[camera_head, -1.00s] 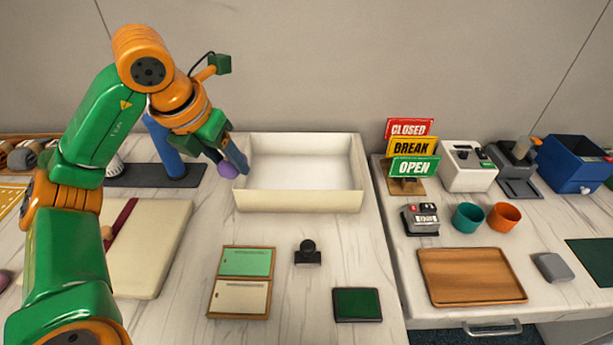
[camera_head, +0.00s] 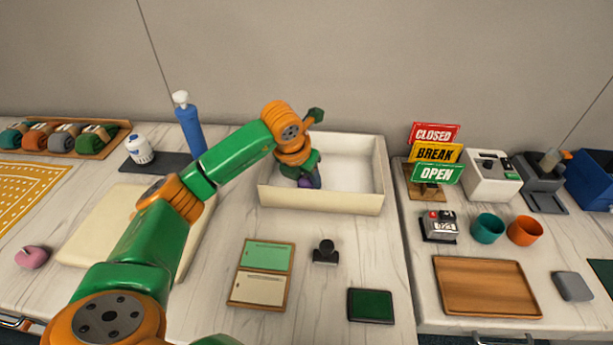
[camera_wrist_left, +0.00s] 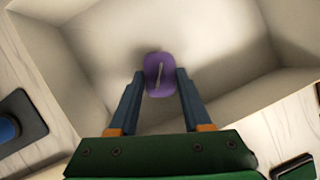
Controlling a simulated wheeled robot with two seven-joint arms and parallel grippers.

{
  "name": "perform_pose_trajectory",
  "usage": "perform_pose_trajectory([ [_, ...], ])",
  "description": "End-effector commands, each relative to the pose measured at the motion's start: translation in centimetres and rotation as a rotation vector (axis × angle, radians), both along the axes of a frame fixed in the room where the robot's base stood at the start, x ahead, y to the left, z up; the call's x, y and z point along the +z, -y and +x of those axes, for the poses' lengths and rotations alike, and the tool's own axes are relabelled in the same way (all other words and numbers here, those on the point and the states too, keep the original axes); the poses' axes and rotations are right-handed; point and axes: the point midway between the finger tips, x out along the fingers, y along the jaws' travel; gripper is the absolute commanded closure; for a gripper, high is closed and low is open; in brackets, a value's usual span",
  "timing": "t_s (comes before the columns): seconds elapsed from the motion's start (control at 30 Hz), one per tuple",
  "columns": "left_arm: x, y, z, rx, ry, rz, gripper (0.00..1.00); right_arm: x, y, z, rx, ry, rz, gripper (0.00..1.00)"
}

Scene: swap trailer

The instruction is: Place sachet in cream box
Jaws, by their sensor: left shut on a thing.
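The cream box (camera_head: 320,201) is an open rectangular tray with low walls at the back middle of the table. It also fills most of the left wrist view (camera_wrist_left: 215,110). My left gripper (camera_head: 309,183) is over the left part of the box. In the left wrist view my left gripper (camera_wrist_left: 159,85) is shut on the purple sachet (camera_wrist_left: 158,74), holding it between its fingertips above the box floor. The sachet shows only as a small purple patch in the head view (camera_head: 305,182). Whether it touches the floor I cannot tell. My right gripper is not in view.
A blue pump bottle (camera_head: 190,127) and a white bottle (camera_head: 140,149) stand left of the box. A green-and-cream card tray (camera_head: 233,290), a black stamp (camera_head: 326,252) and a green pad (camera_head: 370,306) lie in front. Three signs (camera_head: 435,153) stand to the right. The box's right side is empty.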

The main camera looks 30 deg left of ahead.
Motion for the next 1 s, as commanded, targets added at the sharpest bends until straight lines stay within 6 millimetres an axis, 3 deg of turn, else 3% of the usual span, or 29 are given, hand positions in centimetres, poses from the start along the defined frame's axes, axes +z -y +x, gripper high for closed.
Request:
perform_pose_trajectory([
  [0.07,-0.4,0.0,0.0,0.0,0.0,0.0,1.0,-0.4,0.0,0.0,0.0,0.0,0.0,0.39],
  [0.1,-0.3,0.0,0.0,0.0,0.0,0.0,0.41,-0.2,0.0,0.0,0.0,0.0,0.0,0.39],
  [0.17,-0.2,0.0,0.0,0.0,0.0,0.0,0.24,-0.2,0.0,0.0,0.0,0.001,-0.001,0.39],
  [0.2,-0.2,0.0,0.0,0.0,0.0,0.0,0.21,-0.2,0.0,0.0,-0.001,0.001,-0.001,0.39],
  [0.43,-0.2,0.0,0.0,0.0,0.0,0.0,0.21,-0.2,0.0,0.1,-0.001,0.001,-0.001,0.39],
  [0.57,1.0,0.0,-0.3,0.0,0.003,-0.001,0.21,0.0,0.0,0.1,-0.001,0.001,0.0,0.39],
  [0.8,7.3,0.2,-2.8,-0.001,0.006,0.0,0.21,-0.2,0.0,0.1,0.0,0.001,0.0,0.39],
  [1.0,10.7,0.3,-4.3,0.0,0.002,0.0,0.21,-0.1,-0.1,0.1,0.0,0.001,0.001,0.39],
])
